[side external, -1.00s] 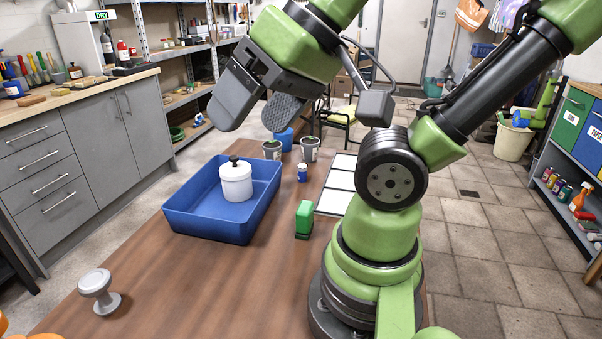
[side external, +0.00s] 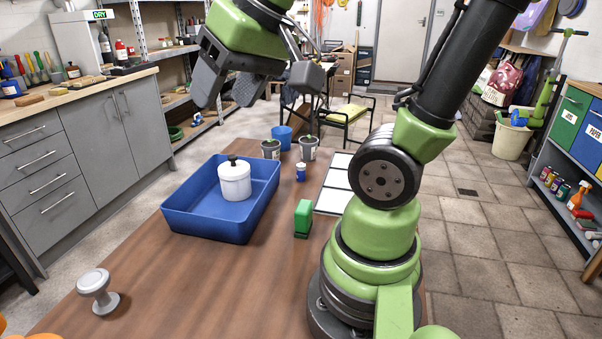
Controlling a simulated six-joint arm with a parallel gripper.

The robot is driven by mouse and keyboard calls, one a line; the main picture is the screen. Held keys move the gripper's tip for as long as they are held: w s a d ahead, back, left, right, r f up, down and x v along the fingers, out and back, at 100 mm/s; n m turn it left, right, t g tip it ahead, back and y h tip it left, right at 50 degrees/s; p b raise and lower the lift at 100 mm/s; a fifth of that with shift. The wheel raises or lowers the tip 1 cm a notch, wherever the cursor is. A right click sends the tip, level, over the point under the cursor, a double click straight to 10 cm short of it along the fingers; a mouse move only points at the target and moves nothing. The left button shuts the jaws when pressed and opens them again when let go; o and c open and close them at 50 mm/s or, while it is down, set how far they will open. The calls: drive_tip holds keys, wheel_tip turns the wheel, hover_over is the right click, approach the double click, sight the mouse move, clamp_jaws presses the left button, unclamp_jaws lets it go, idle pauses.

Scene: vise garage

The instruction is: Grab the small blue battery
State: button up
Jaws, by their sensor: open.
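The small blue battery (side external: 301,172) stands upright on the brown table, a small blue cylinder with a pale top. It is to the right of the blue tray and in front of the grey pots. My gripper (side external: 221,100) is open and empty, high above the table. In the picture it is above and to the left of the battery, clearly apart from it. Nothing hides the battery.
A blue tray (side external: 197,222) holds a white jar with a dark knob (side external: 235,182). A green block (side external: 303,217) stands near my base. Two grey pots (side external: 308,148) and a blue cup (side external: 283,137) stand behind the battery. A white panelled sheet (side external: 332,199) lies at right. A grey knob-shaped piece (side external: 97,290) stands front left.

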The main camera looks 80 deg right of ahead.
drive_tip(key=w+d+f+m+g+h, duration=0.25)
drive_tip(key=w+d, duration=0.35)
drive_tip(key=d, duration=0.6)
drive_tip(key=m+g, duration=0.1)
drive_tip(key=g, duration=0.2)
approach(301, 164)
drive_tip(key=shift+y, duration=0.45)
drive_tip(key=f, duration=0.2)
drive_tip(key=d+f, duration=0.1)
drive_tip(key=f, duration=0.2)
drive_tip(key=shift+w+f, duration=0.1)
drive_tip(key=shift+w, duration=0.05)
drive_tip(key=shift+t, duration=0.25)
drive_tip(key=f, duration=0.4)
drive_tip(key=d+f, duration=0.1)
drive_tip(key=f, duration=0.1)
drive_tip(key=shift+w, duration=0.25)
drive_tip(key=c, duration=1)
